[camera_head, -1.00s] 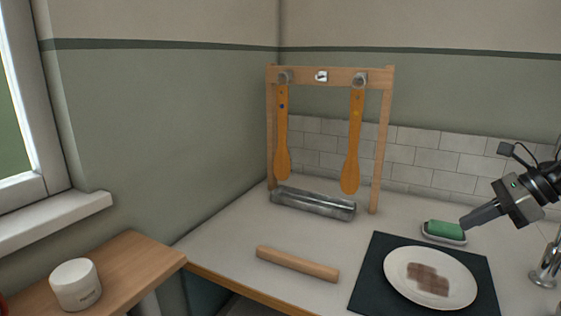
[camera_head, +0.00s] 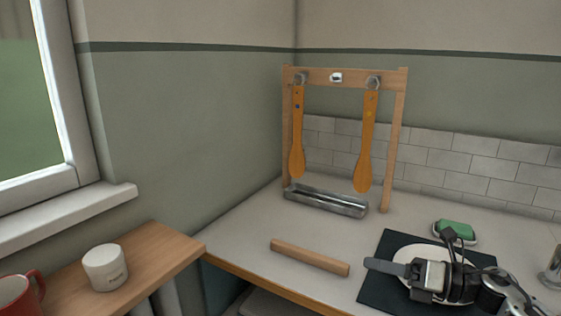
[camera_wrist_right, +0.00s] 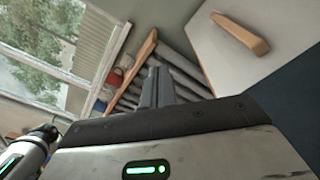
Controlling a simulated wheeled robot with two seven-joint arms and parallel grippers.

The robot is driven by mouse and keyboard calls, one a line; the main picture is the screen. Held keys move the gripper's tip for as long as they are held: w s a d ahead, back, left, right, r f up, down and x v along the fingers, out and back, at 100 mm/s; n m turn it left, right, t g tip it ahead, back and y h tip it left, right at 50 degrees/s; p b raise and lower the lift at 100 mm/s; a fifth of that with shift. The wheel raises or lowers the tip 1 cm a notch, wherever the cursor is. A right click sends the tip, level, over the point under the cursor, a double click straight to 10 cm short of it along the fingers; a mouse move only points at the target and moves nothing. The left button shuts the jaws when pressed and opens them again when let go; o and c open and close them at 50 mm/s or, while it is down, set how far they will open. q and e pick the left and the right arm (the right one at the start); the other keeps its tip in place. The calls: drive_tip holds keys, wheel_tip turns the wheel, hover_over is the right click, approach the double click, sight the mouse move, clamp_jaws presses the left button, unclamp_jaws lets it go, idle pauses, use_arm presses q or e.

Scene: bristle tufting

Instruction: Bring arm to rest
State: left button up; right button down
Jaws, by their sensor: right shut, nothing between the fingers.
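My right gripper (camera_head: 376,264) comes in from the lower right in the head view. It is shut and empty, above the white plate (camera_head: 402,254) on the dark mat (camera_head: 392,240), and hides most of the plate. In the right wrist view its shut fingers (camera_wrist_right: 157,84) point away over the room. My left gripper is not in the head view. A wooden roller (camera_head: 310,257) lies on the counter to the left of the right fingertips, apart from them. It also shows in the right wrist view (camera_wrist_right: 240,32).
A wooden rack (camera_head: 400,130) holds two hanging orange spatulas (camera_head: 297,135) above a metal tray (camera_head: 325,200). A green sponge (camera_head: 455,227) sits behind the gripper. A white jar (camera_head: 105,267) and a red mug (camera_head: 15,295) stand on the wooden shelf. The counter's left part is largely clear.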

drive_tip(key=s+a+f+n+t+h, duration=0.1)
drive_tip(key=s+f+n+h, duration=0.5)
drive_tip(key=n, duration=1)
drive_tip(key=s+a+f+n+t+h+p, duration=0.1)
drive_tip(key=s+a+f+n+h, duration=0.2)
drive_tip(key=s+f+n, duration=1)
drive_tip(key=s+n+h, duration=0.3)
drive_tip(key=n, duration=0.1)
drive_tip(key=shift+s+a+n+t, duration=0.3)
drive_tip(key=shift+s+a+t, duration=0.05)
drive_tip(key=shift+t, duration=0.05)
drive_tip(key=shift+f, duration=0.1)
